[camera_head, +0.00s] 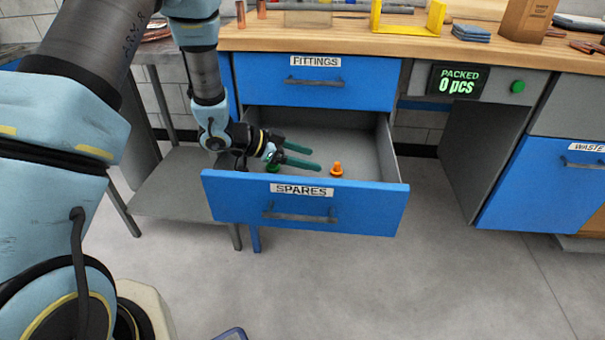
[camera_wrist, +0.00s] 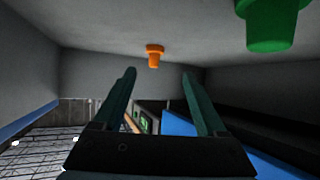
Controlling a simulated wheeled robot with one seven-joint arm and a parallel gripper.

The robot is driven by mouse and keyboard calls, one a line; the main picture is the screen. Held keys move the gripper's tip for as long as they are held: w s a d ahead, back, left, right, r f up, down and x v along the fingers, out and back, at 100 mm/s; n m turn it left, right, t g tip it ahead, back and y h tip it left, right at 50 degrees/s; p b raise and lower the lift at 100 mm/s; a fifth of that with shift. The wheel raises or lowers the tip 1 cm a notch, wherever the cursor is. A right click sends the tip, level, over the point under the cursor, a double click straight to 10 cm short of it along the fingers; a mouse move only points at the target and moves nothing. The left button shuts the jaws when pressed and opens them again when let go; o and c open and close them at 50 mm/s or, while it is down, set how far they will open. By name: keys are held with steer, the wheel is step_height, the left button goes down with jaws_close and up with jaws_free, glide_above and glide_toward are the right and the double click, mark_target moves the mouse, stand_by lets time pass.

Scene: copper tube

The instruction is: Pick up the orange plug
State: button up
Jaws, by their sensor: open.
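The orange plug (camera_head: 337,169) stands in the open SPARES drawer (camera_head: 305,208), near its front wall and right of the middle. It also shows in the wrist view (camera_wrist: 155,54), beyond my fingertips and between their lines. My gripper (camera_head: 316,157) is inside the drawer with its two green fingers apart and pointing right. The fingers are empty and lie left of the orange plug, with a gap to it. A green plug (camera_wrist: 270,24) shows large at the upper right of the wrist view. In the head view it is partly hidden below my gripper (camera_head: 272,167).
The shut FITTINGS drawer (camera_head: 315,80) is above the SPARES drawer. The wooden worktop (camera_head: 330,38) overhangs at the back with copper tubes and a yellow holder (camera_head: 408,18). The drawer's right part is clear. A blue WASTE cabinet (camera_head: 545,185) stands at the right.

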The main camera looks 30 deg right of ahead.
mark_target(334, 169)
steer(key=shift+s+a+f+x, duration=0.1)
steer(key=shift+s+x, duration=0.05)
steer(key=shift+x, duration=1.05)
steer(key=shift+s+a+f+x, duration=0.1)
steer(key=shift+s+x, duration=0.05)
steer(key=shift+x, duration=1.05)
steer(key=shift+s+a+x, duration=0.1)
steer(key=shift+x, duration=1.1)
steer(key=shift+d, duration=0.1)
jaws_close()
